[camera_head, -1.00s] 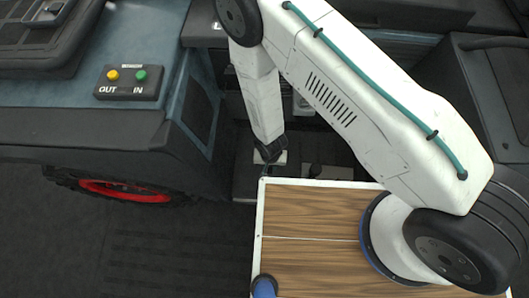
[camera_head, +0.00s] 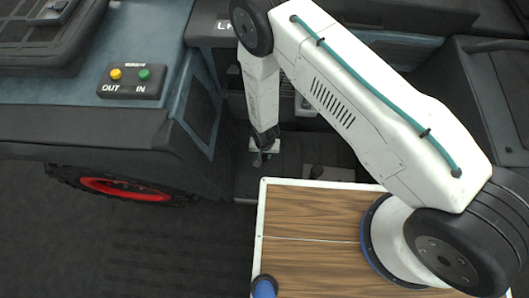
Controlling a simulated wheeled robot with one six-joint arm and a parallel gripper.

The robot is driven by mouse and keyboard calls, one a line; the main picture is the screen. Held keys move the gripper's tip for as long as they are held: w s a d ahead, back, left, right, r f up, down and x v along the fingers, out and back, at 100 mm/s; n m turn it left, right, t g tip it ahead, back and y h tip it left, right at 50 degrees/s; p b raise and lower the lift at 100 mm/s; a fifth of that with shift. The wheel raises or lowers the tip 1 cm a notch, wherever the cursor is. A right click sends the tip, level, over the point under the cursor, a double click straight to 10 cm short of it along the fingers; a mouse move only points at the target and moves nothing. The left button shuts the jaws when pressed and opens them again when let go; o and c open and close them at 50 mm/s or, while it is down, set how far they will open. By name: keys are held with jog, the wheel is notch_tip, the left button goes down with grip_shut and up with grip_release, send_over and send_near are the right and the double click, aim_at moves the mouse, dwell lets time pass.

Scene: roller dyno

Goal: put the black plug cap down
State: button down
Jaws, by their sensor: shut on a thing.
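My gripper (camera_head: 262,158) hangs at the end of my white arm, pointing down over the dark recess past the far edge of the wooden deck. Its dark fingers are shut on the black plug cap. The cap is dark against a dark background and cannot be told apart clearly from the fingers. Whether it touches the surface below cannot be told.
The wooden deck (camera_head: 310,215) with a white rim is in front. A dark box with yellow and green buttons (camera_head: 132,81), marked OUT and IN, sits on the bodywork at left. A black tyre with a red rim (camera_head: 125,189) is below it. Dark floor lies at lower left.

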jog(key=shift+f, duration=0.15)
jog(key=c, duration=1.2)
grip_release()
notch_tip(320, 180, up, 12)
jog(key=shift+r, duration=0.2)
